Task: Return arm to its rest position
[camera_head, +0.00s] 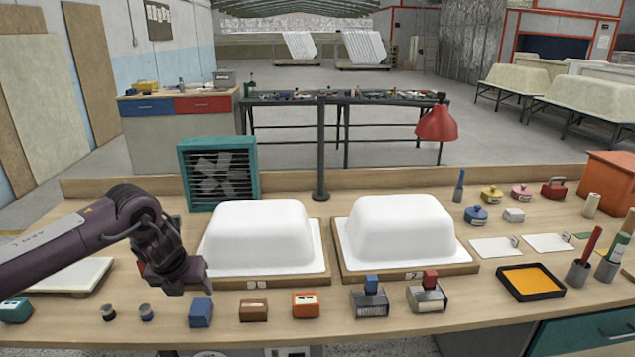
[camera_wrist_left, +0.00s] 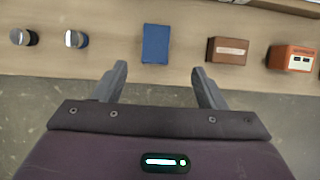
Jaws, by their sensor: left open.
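My left arm comes in from the left in the head view, and its gripper (camera_head: 190,280) hangs over the front left of the wooden bench, beside the left white tub shell (camera_head: 262,235). In the left wrist view, the two fingers of my left gripper (camera_wrist_left: 158,88) are spread apart with nothing between them. The fingertips point toward the bench's front edge, where a blue block (camera_wrist_left: 155,44) lies beyond them. My right gripper does not show in either view.
A second white shell (camera_head: 400,228) stands right of the first, each on a wooden board. Along the front edge lie a blue box (camera_head: 201,313), a brown box (camera_head: 253,310), an orange box (camera_head: 305,304) and two stamps. A teal fan (camera_head: 218,173) and red lamp (camera_head: 437,124) stand behind.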

